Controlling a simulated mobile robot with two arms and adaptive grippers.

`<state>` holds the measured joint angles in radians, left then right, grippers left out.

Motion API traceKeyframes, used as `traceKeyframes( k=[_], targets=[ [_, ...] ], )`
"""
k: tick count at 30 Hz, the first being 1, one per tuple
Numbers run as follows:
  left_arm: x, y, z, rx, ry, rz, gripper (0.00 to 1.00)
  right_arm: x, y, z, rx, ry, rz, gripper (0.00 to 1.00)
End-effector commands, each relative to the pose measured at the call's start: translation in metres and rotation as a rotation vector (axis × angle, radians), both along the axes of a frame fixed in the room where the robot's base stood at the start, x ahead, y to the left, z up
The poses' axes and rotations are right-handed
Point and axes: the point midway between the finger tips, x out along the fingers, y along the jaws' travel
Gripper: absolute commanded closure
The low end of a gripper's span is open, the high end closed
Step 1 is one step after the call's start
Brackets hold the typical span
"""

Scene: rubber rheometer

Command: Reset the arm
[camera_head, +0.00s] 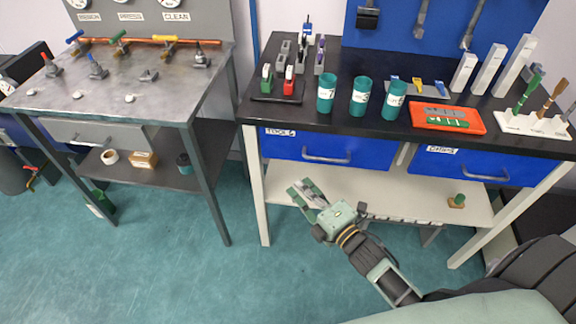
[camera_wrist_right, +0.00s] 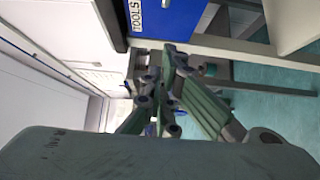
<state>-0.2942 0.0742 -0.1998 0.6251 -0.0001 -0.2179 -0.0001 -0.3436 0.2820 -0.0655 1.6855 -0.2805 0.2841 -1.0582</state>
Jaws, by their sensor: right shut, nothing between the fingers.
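My right gripper (camera_head: 303,190) is shut and empty. In the head view it hangs in front of the black-topped workbench (camera_head: 345,122), below the drawer labelled TOOLS (camera_head: 310,147) and over the bench's lower shelf. Its arm comes in from the lower right and is bent. In the right wrist view, the green-padded fingers (camera_wrist_right: 168,92) come together near the middle, with the blue TOOLS drawer beyond them. My left gripper is in neither view.
The bench holds green cups (camera_head: 359,96), an orange tray (camera_head: 447,118) and a white brush stand (camera_head: 533,124). A metal table (camera_head: 130,98) with valves stands to the left. Floor between and in front is clear. A small green-topped item (camera_head: 457,201) sits on the lower shelf.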

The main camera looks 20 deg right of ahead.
Motion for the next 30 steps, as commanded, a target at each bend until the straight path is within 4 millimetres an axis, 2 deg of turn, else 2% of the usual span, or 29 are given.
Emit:
traceKeyframes(
  k=[5,8,11,14,15,17,18,20,21,23,24,26,27,30],
  targets=[
    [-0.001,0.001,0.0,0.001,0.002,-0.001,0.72,-0.003,0.0,0.0,0.0,0.0,0.0,1.0],
    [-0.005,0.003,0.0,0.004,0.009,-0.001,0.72,-0.004,-0.002,-0.01,0.018,0.028,-0.008,1.0],
    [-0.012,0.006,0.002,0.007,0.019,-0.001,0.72,-0.009,-0.007,-0.045,0.087,0.123,-0.04,1.0],
    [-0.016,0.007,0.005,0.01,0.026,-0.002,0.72,-0.026,-0.014,-0.105,0.207,0.29,-0.107,1.0],
    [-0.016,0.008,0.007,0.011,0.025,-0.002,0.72,-0.036,-0.017,-0.133,0.263,0.367,-0.142,1.0],
    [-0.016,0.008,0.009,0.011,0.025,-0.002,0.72,-0.056,-0.02,-0.175,0.352,0.485,-0.204,1.0],
    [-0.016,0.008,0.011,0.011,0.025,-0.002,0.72,-0.072,-0.022,-0.202,0.406,0.56,-0.248,1.0],
    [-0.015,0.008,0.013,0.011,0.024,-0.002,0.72,-0.098,-0.022,-0.24,0.489,0.67,-0.319,1.0],
    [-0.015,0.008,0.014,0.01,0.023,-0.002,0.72,-0.118,-0.022,-0.264,0.538,0.741,-0.37,1.0],
    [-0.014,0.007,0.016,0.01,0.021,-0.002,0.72,-0.15,-0.021,-0.297,0.613,0.843,-0.453,1.0],
    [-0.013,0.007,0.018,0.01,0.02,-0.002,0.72,-0.173,-0.02,-0.318,0.658,0.909,-0.51,1.0],
    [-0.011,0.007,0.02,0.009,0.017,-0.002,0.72,-0.21,-0.018,-0.346,0.723,1.004,-0.604,1.0],
    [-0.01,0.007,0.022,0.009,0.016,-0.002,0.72,-0.236,-0.016,-0.362,0.763,1.064,-0.668,1.0],
    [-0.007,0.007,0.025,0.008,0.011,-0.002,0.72,-0.299,-0.011,-0.394,0.844,1.194,-0.832,1.0]
  ],
)
